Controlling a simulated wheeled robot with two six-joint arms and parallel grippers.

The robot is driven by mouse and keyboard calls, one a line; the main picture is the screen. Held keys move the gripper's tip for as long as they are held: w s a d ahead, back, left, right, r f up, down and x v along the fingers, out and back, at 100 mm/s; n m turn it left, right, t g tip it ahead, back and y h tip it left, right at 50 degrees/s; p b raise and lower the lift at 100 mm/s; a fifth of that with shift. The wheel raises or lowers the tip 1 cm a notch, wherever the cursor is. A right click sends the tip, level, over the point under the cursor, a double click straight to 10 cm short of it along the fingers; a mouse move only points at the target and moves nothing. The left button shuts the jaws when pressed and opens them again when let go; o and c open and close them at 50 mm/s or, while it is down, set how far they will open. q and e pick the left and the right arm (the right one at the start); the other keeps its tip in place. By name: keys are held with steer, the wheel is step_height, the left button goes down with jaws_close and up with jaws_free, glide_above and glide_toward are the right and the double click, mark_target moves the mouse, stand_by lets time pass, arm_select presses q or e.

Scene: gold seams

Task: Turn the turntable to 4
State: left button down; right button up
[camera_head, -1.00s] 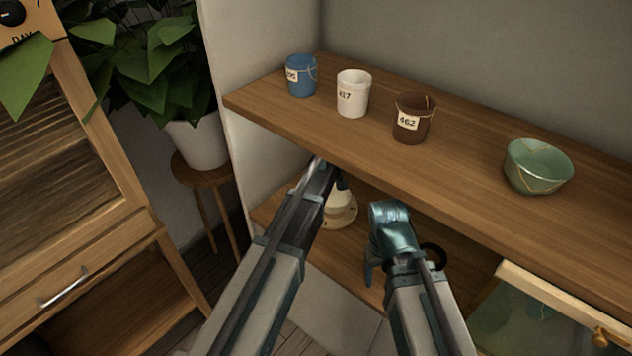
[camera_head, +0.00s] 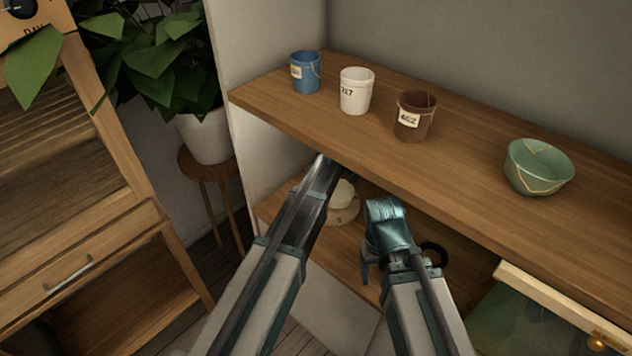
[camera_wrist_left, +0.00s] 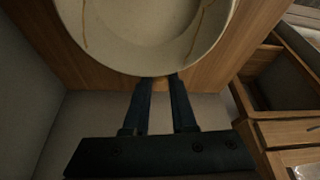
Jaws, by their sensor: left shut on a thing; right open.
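The turntable (camera_head: 343,217) is a pale round disc on the lower shelf, with a cream vessel (camera_head: 342,193) on it, both partly hidden by my left arm. In the left wrist view a large cream round piece with gold seams (camera_wrist_left: 125,52) fills the top. My left gripper (camera_wrist_left: 160,80) reaches its near edge, fingers close together; it is shut on what seems the turntable's edge, but the contact is hard to see. No number on the turntable is readable. My right gripper (camera_head: 388,230) is open and empty in front of the shelf.
The upper shelf (camera_head: 460,150) overhangs the turntable. It carries a blue cup (camera_head: 306,75), a white cup (camera_head: 356,93), a brown cup (camera_head: 414,118) and a green bowl (camera_head: 538,168). A potted plant (camera_head: 205,138) and a wooden cabinet (camera_head: 90,225) stand at left.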

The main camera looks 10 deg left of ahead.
arm_select(q)
steer(key=shift+s+a+n+g, duration=0.1)
steer(key=shift+s+n+g, duration=0.35)
steer(key=shift+n, duration=0.4)
steer(key=shift+s+a+n+g, duration=0.1)
steer(key=shift+s+n+g, duration=0.15)
steer(key=shift+s+n, duration=0.45)
steer(key=shift+s+d+n+g, duration=0.1)
steer(key=shift+s+n+g, duration=0.25)
steer(key=shift+n, duration=0.5)
steer(key=shift+s+n+g, duration=0.25)
steer(key=shift+s+n, duration=0.05)
steer(key=shift+n, duration=0.5)
steer(key=shift+s+n, duration=0.2)
steer(key=shift+n, duration=0.2)
steer(key=c, duration=0.7)
jaws_free()
